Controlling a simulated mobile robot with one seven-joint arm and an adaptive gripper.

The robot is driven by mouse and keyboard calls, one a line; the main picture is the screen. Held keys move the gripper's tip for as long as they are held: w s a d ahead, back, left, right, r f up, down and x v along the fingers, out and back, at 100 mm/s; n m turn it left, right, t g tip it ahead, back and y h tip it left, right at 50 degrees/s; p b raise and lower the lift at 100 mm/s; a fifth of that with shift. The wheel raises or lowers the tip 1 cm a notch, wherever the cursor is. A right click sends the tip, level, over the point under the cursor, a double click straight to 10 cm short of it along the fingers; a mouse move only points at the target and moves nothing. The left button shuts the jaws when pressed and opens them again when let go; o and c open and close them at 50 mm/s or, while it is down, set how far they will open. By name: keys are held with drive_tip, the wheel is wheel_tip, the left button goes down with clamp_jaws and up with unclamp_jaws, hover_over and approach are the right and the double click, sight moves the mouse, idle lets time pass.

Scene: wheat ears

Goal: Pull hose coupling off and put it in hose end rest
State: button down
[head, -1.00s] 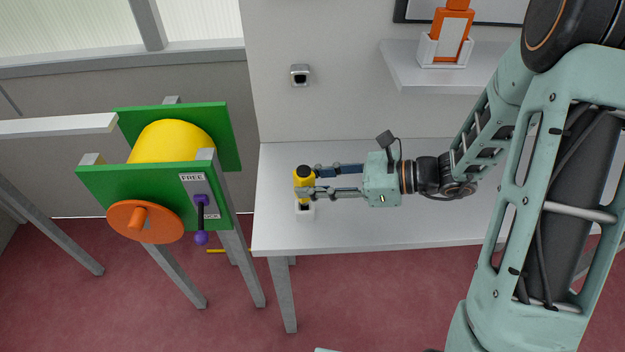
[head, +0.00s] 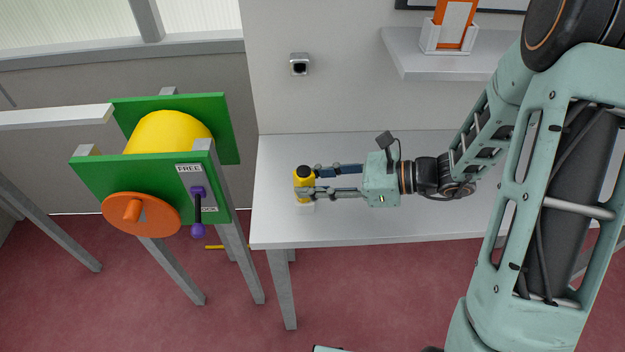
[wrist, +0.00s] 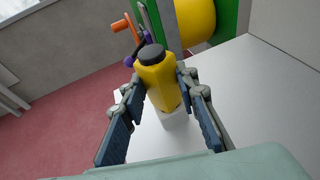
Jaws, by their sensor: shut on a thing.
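The hose coupling (head: 304,184) is a yellow angular body with a black cap. It stands upright in my gripper (head: 313,181) near the left end of the table. The wrist view shows the coupling (wrist: 158,80) between both fingers, which are shut on its sides. A small white block (head: 304,207), seemingly the hose end rest, stands on the table directly under the coupling. It also shows below the coupling in the wrist view (wrist: 175,118). The block's top is hidden, so I cannot tell whether the coupling's lower end is inside it or only touching it.
A hose reel with yellow drum (head: 168,132), green side plates, orange crank (head: 140,214) and purple-ended lever (head: 197,210) stands left of the table (head: 400,226). A small square socket (head: 299,65) is on the wall. A shelf (head: 450,65) holds an orange item. The table is otherwise clear.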

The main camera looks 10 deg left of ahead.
drive_tip(key=shift+f, duration=0.2)
drive_tip(key=c, duration=1.4)
unclamp_jaws()
drive_tip(key=shift+c, duration=0.2)
drive_tip(key=v, duration=1.2)
drive_tip(key=shift+s, duration=0.1)
